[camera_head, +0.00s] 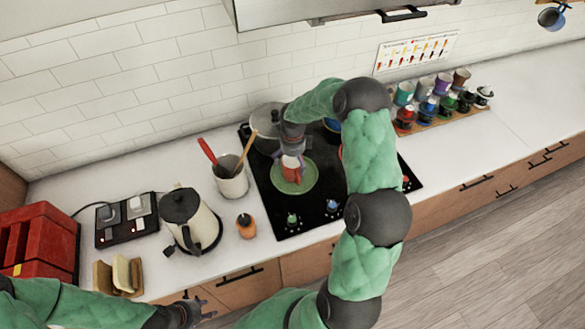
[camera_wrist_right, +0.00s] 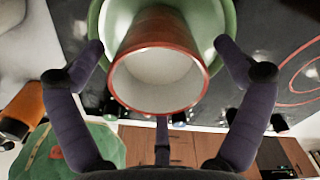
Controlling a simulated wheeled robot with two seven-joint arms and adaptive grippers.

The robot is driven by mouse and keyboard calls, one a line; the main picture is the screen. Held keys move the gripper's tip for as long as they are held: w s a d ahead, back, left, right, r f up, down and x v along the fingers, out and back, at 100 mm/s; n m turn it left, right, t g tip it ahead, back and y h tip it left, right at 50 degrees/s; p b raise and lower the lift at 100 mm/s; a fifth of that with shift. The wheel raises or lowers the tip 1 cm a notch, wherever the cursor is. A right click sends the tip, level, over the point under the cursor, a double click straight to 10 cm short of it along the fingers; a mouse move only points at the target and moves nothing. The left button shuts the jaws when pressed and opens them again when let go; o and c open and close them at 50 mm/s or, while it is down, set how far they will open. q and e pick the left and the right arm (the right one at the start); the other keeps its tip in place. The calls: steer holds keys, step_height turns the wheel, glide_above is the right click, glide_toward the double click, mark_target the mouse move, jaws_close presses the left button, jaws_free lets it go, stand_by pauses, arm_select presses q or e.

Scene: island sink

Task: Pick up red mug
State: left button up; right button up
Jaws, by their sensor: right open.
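The red mug (camera_head: 290,170) sits on a green plate (camera_head: 308,181) on the black cooktop. In the right wrist view the mug (camera_wrist_right: 160,55) shows its white inside and red rim, with the green plate (camera_wrist_right: 224,22) behind it. My right gripper (camera_wrist_right: 161,47) is open, with one finger on either side of the mug and a visible gap to each. In the head view this gripper (camera_head: 291,152) is just above the mug and partly hides it. My left gripper (camera_head: 200,309) is low at the front counter edge, far from the mug; its finger opening is unclear.
A steel pot (camera_head: 264,122) stands behind the plate. A white utensil crock (camera_head: 232,184), an orange-and-black shaker (camera_head: 246,226) and a kettle (camera_head: 190,220) stand to the left. Several small cups fill a rack (camera_head: 448,121) at right. The right counter (camera_head: 480,150) is clear.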

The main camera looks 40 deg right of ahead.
steer(key=shift+f, duration=0.1)
steer(key=c, duration=1.4)
steer(key=shift+r, duration=1.2)
steer(key=shift+s+a+r+b, duration=0.2)
steer(key=shift+s+a+r, duration=0.4)
steer(key=shift+a+r, duration=1.4)
steer(key=shift+s+a+r+b, duration=0.15)
steer(key=shift+s+a+r, duration=0.45)
steer(key=shift+a+r, duration=1.4)
steer(key=shift+s+a+r+b, duration=0.2)
steer(key=shift+s+a+r, duration=0.75)
steer(key=shift+a, duration=1.75)
